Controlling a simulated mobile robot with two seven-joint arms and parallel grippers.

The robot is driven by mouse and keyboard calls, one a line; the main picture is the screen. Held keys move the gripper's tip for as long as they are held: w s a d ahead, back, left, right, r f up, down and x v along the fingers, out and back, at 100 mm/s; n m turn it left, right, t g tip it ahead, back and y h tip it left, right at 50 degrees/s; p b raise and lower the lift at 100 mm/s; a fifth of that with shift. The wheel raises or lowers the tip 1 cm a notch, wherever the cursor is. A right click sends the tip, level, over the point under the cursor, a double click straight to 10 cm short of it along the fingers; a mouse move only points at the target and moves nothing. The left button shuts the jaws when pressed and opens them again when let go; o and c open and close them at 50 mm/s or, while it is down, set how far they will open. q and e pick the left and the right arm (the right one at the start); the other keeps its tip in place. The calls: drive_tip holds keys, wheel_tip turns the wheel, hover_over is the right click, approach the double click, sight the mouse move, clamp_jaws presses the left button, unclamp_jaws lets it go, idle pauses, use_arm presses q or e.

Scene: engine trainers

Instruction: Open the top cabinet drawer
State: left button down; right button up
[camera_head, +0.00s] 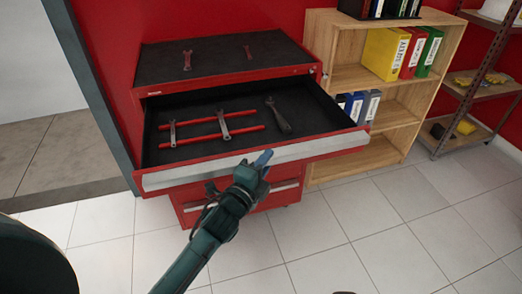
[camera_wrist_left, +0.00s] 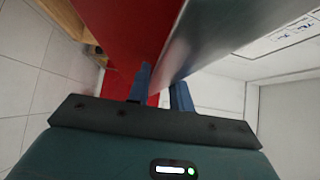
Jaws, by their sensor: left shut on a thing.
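The red cabinet (camera_head: 228,66) stands against the red wall in the head view. Its top drawer (camera_head: 255,150) is pulled well out. The finger behind the edge is partly hidden. My right gripper is not in view.
A wooden shelf (camera_head: 387,148) with binders stands right of the cabinet, close to the open drawer's right corner. A metal rack (camera_head: 468,90) is farther right. The tiled floor (camera_head: 370,225) in front is clear. A wrench (camera_head: 187,60) lies on the cabinet top.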

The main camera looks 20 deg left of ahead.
use_arm(q)
drive_tip(key=shift+s+d+f, duration=0.4)
drive_tip(key=shift+s, duration=0.25)
drive_tip(key=c, duration=1.5)
unclamp_jaws()
drive_tip(key=shift+o, duration=0.9)
drive_tip(key=shift+r, duration=0.2)
